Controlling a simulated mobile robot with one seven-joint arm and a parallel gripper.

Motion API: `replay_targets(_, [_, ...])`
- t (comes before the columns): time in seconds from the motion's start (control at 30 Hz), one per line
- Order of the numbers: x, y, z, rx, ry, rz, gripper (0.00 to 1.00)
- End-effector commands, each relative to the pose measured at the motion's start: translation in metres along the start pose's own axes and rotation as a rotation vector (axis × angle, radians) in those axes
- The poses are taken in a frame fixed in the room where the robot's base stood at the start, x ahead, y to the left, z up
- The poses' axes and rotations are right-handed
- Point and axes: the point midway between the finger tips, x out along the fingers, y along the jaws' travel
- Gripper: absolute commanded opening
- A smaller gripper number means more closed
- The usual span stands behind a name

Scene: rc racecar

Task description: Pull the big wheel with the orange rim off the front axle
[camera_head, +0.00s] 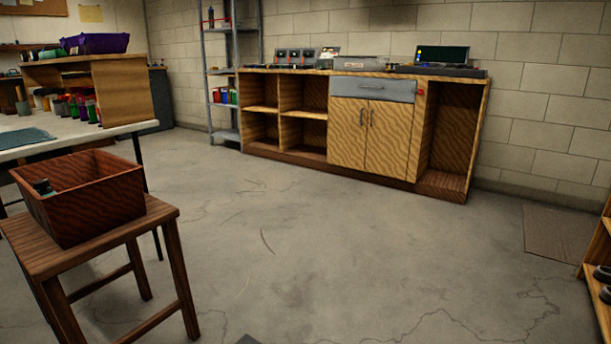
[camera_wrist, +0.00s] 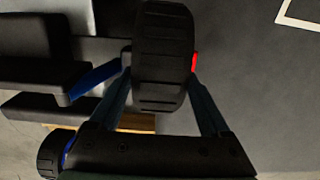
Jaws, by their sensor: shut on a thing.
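A big black tyre (camera_wrist: 163,30) stands upright in the wrist view, its tread facing the camera. My gripper (camera_wrist: 162,66) is shut on this wheel, with one finger on each side. A small red-orange part (camera_wrist: 195,62) shows at the tyre's right side by the right fingertip; I cannot tell whether it is the rim. A blue bar (camera_wrist: 95,80) runs from the left towards the wheel, but the left finger hides where it ends. The axle is hidden, so I cannot tell whether the wheel is still on it. The head view shows neither my gripper nor the car.
In the wrist view, dark blocks (camera_wrist: 40,75) lie left of the wheel, and another black wheel (camera_wrist: 48,155) is at lower left. In the head view, a wooden box (camera_head: 95,205) sits on a stool (camera_head: 125,225); the floor (camera_head: 330,240) is open before a cabinet (camera_head: 375,130).

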Motion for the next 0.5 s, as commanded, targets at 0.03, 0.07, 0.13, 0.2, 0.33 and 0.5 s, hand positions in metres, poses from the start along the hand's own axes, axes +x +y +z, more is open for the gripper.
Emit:
replay_targets(0.03, [-0.002, -0.003, 0.000, -0.001, 0.000, -0.001, 0.00])
replay_targets(0.07, [-0.002, -0.004, 0.000, -0.001, 0.000, -0.001, 0.00])
replay_targets(0.13, [-0.002, -0.007, 0.000, -0.001, 0.000, -0.002, 0.00])
replay_targets(0.2, [-0.001, -0.010, 0.000, -0.001, 0.000, -0.002, 0.00])
replay_targets(0.33, [-0.001, -0.015, 0.000, -0.001, 0.000, -0.001, 0.00])
replay_targets(0.5, [-0.001, -0.022, 0.000, -0.001, 0.000, -0.003, 0.00])
